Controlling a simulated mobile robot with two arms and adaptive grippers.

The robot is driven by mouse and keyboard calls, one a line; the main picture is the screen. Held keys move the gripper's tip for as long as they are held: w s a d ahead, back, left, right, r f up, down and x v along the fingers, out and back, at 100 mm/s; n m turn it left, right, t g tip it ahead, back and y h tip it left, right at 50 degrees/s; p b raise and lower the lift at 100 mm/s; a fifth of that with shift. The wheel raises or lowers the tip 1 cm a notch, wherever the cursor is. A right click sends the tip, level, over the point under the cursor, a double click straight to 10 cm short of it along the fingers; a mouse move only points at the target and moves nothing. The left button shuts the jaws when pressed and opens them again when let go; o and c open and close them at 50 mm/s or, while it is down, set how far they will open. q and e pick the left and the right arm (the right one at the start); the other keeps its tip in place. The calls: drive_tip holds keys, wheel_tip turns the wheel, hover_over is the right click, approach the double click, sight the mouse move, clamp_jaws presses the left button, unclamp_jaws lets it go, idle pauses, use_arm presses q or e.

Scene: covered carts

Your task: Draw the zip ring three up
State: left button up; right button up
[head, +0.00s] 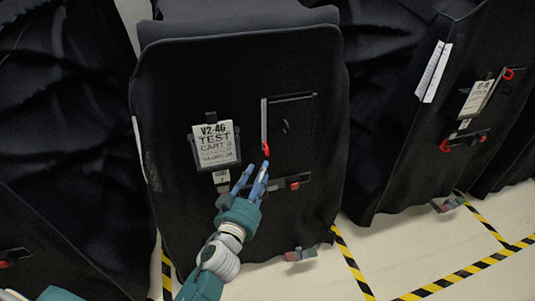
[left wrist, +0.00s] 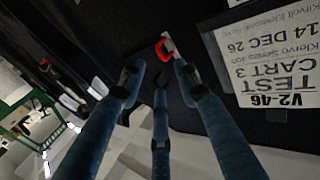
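The black covered cart in the middle of the head view bears a white label (head: 214,145) reading TEST CART 3. To the right of the label a pale upright zip strip (head: 264,122) runs down the cover, with the red zip ring (head: 266,149) at its lower end. My left gripper (head: 257,169) is just below the ring, its blue fingers spread and empty. In the left wrist view the red ring (left wrist: 162,49) shows just beyond the open fingertips (left wrist: 159,75), apparently not gripped. The label (left wrist: 272,62) appears upside down there. My right gripper is not in view.
A dark panel (head: 292,122) is beside the zip, and a red-ended latch (head: 293,184) is below it, close to my fingers. Another covered cart (head: 400,110) with its own label and red parts stands at right. Yellow-black tape (head: 352,262) marks the floor.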

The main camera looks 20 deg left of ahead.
sight(268, 153)
use_arm(q)
drive_tip(key=w, duration=0.7)
drive_tip(key=shift+w, duration=0.35)
drive_tip(key=shift+r, duration=0.1)
clamp_jaws()
drive_tip(key=shift+p, duration=0.35)
